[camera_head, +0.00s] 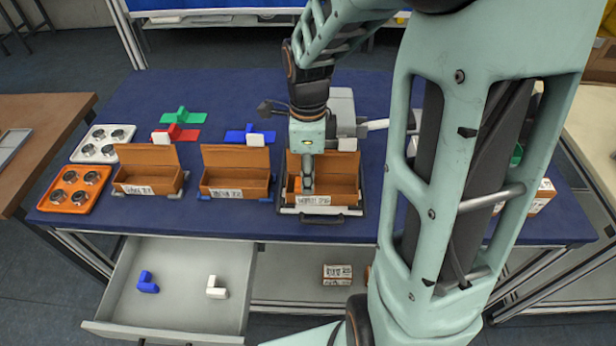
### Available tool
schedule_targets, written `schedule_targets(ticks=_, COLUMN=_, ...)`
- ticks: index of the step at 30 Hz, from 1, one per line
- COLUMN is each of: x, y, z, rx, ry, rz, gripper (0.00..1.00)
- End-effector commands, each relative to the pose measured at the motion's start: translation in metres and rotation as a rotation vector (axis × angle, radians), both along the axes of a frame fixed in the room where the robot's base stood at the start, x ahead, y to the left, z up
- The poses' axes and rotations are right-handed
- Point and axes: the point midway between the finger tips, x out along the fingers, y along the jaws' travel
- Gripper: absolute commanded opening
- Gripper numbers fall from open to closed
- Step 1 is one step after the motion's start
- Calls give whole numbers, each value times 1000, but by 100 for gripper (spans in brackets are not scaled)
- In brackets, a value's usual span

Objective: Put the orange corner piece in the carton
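Three open brown cartons stand in a row on the blue table: a left one (148,190), a middle one (235,193) and a right one (340,196). My gripper (308,188) points down into the right carton, its fingers below the rim line. A small bright orange patch (297,185), which looks like the orange corner piece, shows beside the fingers inside this carton. The fingers and the carton's front wall hide most of it. I cannot tell whether the fingers hold it or are apart from it.
The open drawer (185,315) below holds a blue corner piece (147,283) and a white one (215,289). A white tray (84,151) and an orange tray (62,205) with metal cups are at left. Green, red and blue pieces lie behind the cartons. My arm hides the right side.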

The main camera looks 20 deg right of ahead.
Motion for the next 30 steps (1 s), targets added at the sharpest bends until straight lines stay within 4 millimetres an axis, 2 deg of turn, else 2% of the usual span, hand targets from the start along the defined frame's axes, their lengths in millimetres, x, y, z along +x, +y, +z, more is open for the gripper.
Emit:
schedule_targets(ticks=1, x=3, y=0, z=15, rx=-1, ry=-12, rz=-1, gripper=28)
schedule_targets(ticks=6, x=3, y=1, z=55, rx=-1, ry=-11, rz=1, gripper=28)
schedule_targets(ticks=13, x=2, y=0, z=95, rx=-1, ry=-8, rz=-1, gripper=28)
schedule_targets(ticks=19, x=1, y=0, z=109, rx=0, ry=-5, rz=0, gripper=28)
schedule_targets(ticks=30, x=2, y=3, z=109, rx=5, ry=-7, rz=10, gripper=28)
